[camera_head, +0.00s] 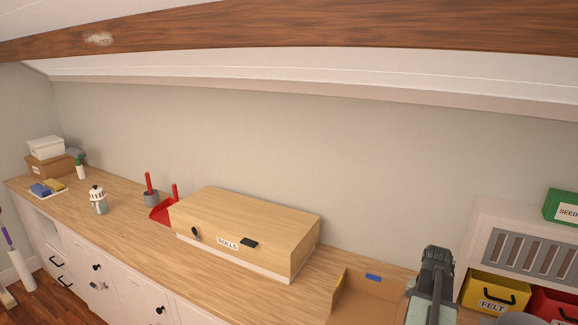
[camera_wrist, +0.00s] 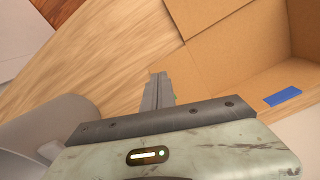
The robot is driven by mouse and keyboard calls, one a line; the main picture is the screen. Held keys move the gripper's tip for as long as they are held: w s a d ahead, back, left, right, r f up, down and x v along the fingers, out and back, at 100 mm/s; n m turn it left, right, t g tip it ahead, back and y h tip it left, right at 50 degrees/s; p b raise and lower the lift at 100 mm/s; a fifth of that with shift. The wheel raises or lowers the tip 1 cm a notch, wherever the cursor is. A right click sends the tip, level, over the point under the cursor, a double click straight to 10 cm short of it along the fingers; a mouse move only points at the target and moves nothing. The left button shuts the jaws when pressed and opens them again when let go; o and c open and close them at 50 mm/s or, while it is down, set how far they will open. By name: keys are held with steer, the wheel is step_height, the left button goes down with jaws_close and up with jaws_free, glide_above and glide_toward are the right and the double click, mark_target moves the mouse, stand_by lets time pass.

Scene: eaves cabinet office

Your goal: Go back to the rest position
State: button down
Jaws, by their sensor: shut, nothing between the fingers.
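My gripper (camera_wrist: 159,78) shows in the wrist view with its two grey fingers together and nothing between them. The fingers point over the wooden counter top, beside an open cardboard box. In the head view my arm stands at the lower right, just right of that cardboard box (camera_head: 371,299). I cannot make out the fingertips there. The box also shows in the wrist view (camera_wrist: 228,62), at the upper right, with a blue patch (camera_wrist: 282,96) on it.
A wooden box labelled ROLLS (camera_head: 245,225) sits mid-counter. A FELT bin (camera_head: 494,291) is right of my arm. A sloped beam (camera_head: 300,30) runs overhead.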

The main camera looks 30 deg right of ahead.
steer(key=w+a+f+n+b, duration=0.1)
steer(key=w+a, duration=0.4)
steer(key=a, duration=0.2)
steer(key=w+a+f+n, duration=0.1)
steer(key=w+a+n, duration=0.1)
steer(key=w+a, duration=0.4)
steer(key=w+a+f+n+b, duration=0.1)
steer(key=w+a+n, duration=0.1)
steer(key=w+a, duration=0.3)
steer(key=shift+w+a+b, duration=0.2)
steer(key=shift+a, duration=0.55)
steer(key=shift+w+a+b, duration=0.15)
steer(key=shift+w+a, duration=0.05)
steer(key=shift+a, duration=0.55)
steer(key=w+a+n, duration=0.1)
steer(key=a, duration=0.3)
steer(key=w+a+f+n+b, duration=0.1)
steer(key=a, duration=0.4)
steer(key=w+a+n, duration=0.1)
steer(key=a, duration=0.4)
steer(key=shift+w+f+n, duration=0.25)
steer(key=shift+w+n, duration=0.1)
steer(key=shift+n, duration=0.05)
steer(key=s+a+n+b, duration=0.1)
steer(key=a+n, duration=0.4)
steer(key=a, duration=0.9)
steer(key=shift+s+a+f+n, duration=0.15)
steer(key=shift+s+f+n, duration=0.15)
steer(key=shift+f+n, duration=0.15)
